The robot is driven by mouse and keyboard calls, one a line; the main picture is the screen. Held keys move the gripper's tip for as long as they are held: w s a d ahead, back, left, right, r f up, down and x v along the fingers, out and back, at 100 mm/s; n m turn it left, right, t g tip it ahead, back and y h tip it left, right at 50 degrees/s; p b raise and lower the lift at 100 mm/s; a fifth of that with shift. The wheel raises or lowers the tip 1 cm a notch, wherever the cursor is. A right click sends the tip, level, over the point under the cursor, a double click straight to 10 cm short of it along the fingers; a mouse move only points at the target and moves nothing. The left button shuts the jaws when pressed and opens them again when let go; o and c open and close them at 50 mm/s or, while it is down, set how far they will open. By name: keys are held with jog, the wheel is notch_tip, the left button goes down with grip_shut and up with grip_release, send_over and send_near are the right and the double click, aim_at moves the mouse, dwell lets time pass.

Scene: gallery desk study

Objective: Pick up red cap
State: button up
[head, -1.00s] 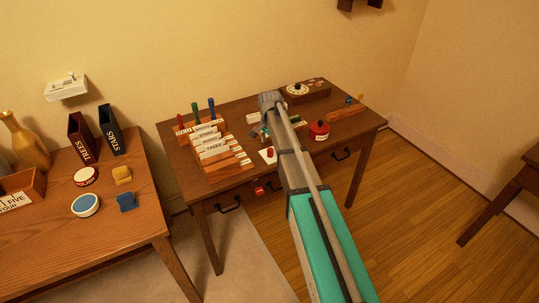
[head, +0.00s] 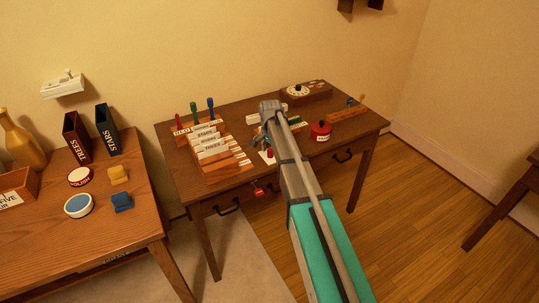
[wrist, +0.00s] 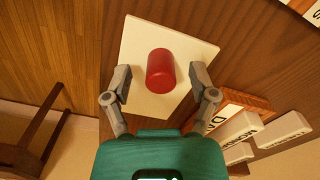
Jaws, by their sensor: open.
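The red cap (wrist: 161,69) is a small red cylinder on a cream card (wrist: 140,45) on the desk. In the head view, the red cap (head: 270,153) shows small near the desk's front edge, on the pale card (head: 264,157). My gripper (wrist: 161,74) is open, with one finger on each side of the cap in the wrist view. I see gaps between the fingers and the cap. The height of the fingertips above the card is hard to tell. In the head view my arm partly hides the gripper and the card.
A wooden card rack (head: 224,172) with labelled cards stands left of the cap. A wooden box with a dial (head: 300,92) is behind. A red tag (head: 258,192) hangs at the desk front.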

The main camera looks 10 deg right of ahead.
jog(key=c, duration=0.8)
jog(key=shift+c, duration=0.2)
jog(key=shift+r, duration=0.15)
notch_tip(320, 180, up, 3)
jog(key=p, duration=0.3)
jog(key=s+r+p, duration=0.9)
jog(key=s+p, duration=0.1)
jog(key=s, duration=0.4)
jog(key=shift+a+r, duration=0.4)
